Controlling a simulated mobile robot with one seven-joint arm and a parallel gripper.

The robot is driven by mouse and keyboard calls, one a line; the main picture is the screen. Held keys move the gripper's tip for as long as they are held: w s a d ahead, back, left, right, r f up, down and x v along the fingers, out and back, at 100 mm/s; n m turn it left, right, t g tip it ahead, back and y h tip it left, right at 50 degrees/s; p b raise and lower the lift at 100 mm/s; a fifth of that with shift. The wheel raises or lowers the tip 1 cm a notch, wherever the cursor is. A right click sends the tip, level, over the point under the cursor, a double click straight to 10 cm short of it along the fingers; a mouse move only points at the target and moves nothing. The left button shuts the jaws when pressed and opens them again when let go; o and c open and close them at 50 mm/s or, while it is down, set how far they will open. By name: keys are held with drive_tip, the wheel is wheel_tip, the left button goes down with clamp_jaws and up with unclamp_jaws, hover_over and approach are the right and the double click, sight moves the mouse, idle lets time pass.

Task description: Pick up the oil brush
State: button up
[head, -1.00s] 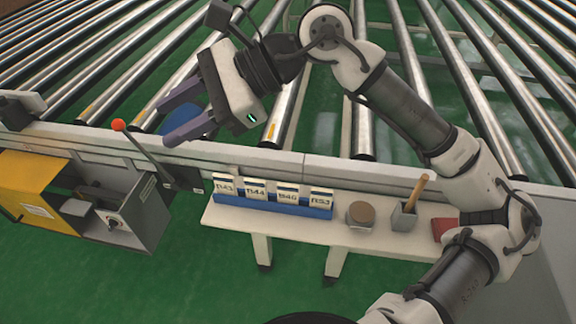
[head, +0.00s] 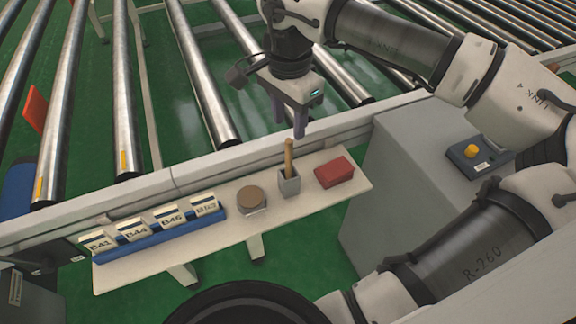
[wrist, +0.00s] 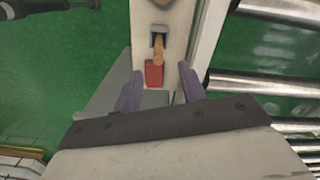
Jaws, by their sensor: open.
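The oil brush (head: 289,158) stands upright in a small grey square holder (head: 289,184) on the white shelf. Only its wooden handle shows; its lower end is hidden inside the holder. My gripper (head: 299,134) points down above the brush in the head view, with its purple fingers apart. In the wrist view, the brush handle (wrist: 158,50) lies ahead of my open fingers (wrist: 160,85), roughly midway between them sideways. Nothing is between the fingers.
On the white shelf (head: 130,281), a red block (head: 334,171) is right of the holder and a round brown-topped jar (head: 252,199) is left. A blue rack (head: 160,243) holds labelled cards. The conveyor rail (head: 215,165) runs behind; a grey cabinet (head: 400,150) stands right.

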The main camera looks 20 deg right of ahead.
sight(289, 141)
wheel_tip(289, 141, down, 9)
drive_tip(key=shift+s+r+p, duration=0.15)
drive_tip(key=shift+r+p, duration=0.05)
drive_tip(key=shift+p, duration=0.3)
clamp_jaws()
